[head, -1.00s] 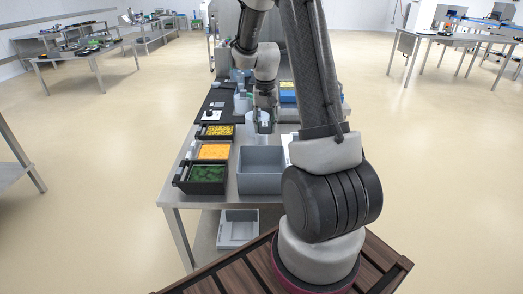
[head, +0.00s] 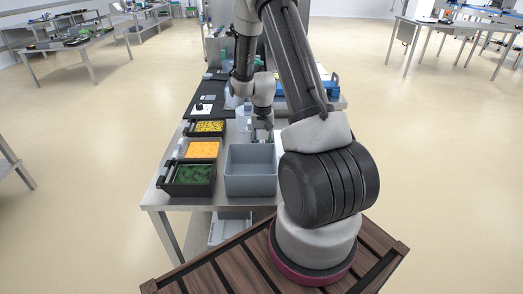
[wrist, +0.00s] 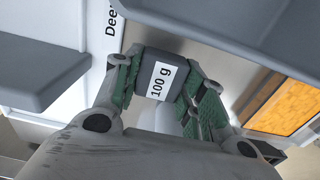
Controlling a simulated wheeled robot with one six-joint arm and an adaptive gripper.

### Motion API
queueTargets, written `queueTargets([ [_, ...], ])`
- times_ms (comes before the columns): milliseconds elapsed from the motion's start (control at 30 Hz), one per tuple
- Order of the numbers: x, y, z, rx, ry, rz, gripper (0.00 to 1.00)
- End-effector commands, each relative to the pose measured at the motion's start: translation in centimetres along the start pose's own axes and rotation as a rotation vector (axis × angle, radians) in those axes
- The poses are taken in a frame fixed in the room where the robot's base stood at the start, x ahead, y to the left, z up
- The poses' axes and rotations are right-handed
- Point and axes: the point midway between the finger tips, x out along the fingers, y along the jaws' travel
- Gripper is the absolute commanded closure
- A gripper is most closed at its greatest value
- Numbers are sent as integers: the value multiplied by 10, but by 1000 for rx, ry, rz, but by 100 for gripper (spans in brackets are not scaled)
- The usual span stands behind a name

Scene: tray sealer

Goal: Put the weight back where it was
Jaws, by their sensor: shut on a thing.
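The weight (wrist: 157,80) is a dark grey block with a white label reading "100 g". In the wrist view my gripper (wrist: 160,92) is shut on it, with green-padded fingers on either side. In the head view my gripper (head: 262,136) points down just behind the far rim of the grey bin (head: 251,185), over the steel table (head: 225,204). The weight is too small to make out clearly there.
Left of the bin stand black containers with green (head: 190,174), orange (head: 202,150) and yellow (head: 209,127) contents. Behind them a black mat (head: 207,88) carries a white card with a small black object (head: 200,107). The bin looks empty.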

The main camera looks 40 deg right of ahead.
Motion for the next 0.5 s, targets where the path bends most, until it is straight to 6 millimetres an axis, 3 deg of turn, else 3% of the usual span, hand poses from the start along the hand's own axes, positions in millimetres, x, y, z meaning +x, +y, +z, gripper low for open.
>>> queueTargets([
  [200, 31, 0, 1, 0, -3, 1, 89],
  [500, 34, 0, 0, 0, 0, 0, 89],
])
